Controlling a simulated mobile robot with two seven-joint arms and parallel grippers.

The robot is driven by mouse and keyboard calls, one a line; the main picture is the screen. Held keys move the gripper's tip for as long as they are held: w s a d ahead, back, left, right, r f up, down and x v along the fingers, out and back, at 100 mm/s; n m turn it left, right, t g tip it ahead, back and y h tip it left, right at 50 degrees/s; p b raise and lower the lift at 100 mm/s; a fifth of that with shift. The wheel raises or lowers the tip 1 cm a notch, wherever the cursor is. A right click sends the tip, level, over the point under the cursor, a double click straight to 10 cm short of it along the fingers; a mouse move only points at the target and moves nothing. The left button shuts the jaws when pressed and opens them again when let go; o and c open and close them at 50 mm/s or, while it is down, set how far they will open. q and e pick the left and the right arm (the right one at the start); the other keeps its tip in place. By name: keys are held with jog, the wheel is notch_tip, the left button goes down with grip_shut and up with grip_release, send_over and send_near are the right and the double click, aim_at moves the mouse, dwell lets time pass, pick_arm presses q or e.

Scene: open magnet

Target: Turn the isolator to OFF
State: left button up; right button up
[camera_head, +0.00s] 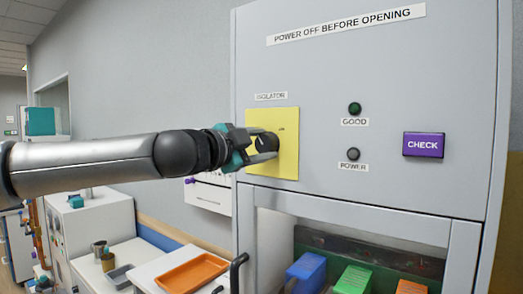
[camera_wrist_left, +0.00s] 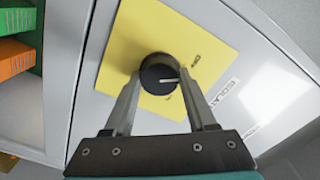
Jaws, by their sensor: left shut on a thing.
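The isolator is a round black knob (camera_head: 267,142) on a yellow square plate (camera_head: 286,165), on the upper left of the grey cabinet front. In the left wrist view the knob (camera_wrist_left: 157,70) has a white pointer line directed right, roughly toward the ISOLATOR label (camera_wrist_left: 223,95). Small markings beside the knob are too blurred to read surely. My left gripper (camera_head: 258,144) reaches in from the left and is shut on the knob, one finger on each side. It hides part of the knob in the head view. My right gripper is out of view.
Right of the plate are a green GOOD lamp (camera_head: 354,108), a dark POWER lamp (camera_head: 353,154) and a purple CHECK button (camera_head: 423,145). Below, a windowed cabinet door (camera_head: 350,224) with a black handle (camera_head: 237,272) covers coloured blocks. An orange tray (camera_head: 191,272) lies lower left.

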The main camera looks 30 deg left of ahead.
pick_arm(q)
jog(key=shift+n+b, duration=0.35)
jog(key=shift+n, duration=0.75)
jog(key=o, duration=1.4)
